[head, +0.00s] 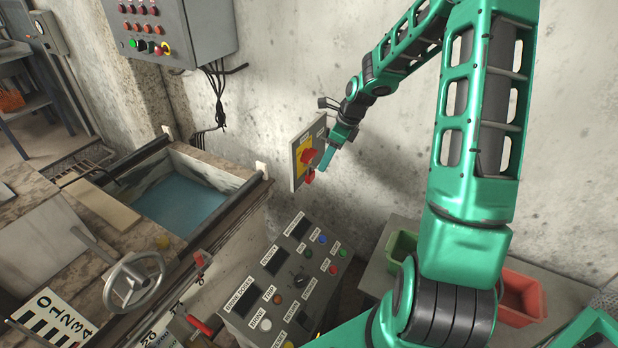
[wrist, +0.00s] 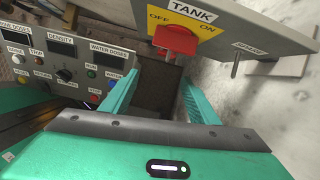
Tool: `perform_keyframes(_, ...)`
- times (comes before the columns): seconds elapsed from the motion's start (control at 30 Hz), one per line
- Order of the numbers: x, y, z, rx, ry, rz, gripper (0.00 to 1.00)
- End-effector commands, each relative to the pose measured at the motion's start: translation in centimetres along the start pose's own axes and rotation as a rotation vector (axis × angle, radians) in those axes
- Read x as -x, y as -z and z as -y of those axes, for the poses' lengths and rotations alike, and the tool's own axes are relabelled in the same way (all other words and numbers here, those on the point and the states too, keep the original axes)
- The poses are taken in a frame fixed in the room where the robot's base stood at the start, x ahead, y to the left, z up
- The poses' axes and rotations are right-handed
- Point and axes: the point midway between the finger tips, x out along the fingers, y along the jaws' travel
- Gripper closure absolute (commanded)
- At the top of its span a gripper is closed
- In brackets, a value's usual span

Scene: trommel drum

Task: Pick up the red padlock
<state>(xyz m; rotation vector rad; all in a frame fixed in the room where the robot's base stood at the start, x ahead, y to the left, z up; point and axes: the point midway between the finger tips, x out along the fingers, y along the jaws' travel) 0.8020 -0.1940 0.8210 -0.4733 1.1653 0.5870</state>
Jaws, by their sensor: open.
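A small red shape (head: 309,177), which looks like the red padlock, is at the lower edge of the tilted switch panel (head: 295,172) in the head view. A larger red piece (head: 308,156) sits above it on the yellow plate. In the wrist view one red block (wrist: 175,38) shows at the OFF/ON plate; I cannot tell whether it is the padlock or the switch handle. My gripper (head: 325,162) is close to the panel's right side. In the wrist view my gripper (wrist: 155,92) is open with nothing between its fingers, apart from and below the red block.
A metal peg (wrist: 237,63) sticks out from the panel at right. A console (head: 285,275) with buttons stands below the panel. A water tank (head: 180,200) and handwheel (head: 136,280) are at left. Green (head: 400,245) and red (head: 535,300) bins lie at right. The concrete wall is close behind the panel.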

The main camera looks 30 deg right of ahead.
Motion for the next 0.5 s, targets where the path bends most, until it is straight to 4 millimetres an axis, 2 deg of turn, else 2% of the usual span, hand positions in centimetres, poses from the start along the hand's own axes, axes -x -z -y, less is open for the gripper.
perform_keyframes(0.2,-2.0,-1.3,1.0,-0.134,-0.012,0.055,0.45)
perform_keyframes(0.5,-6.2,-1.7,1.0,-0.139,-0.012,0.056,0.45)
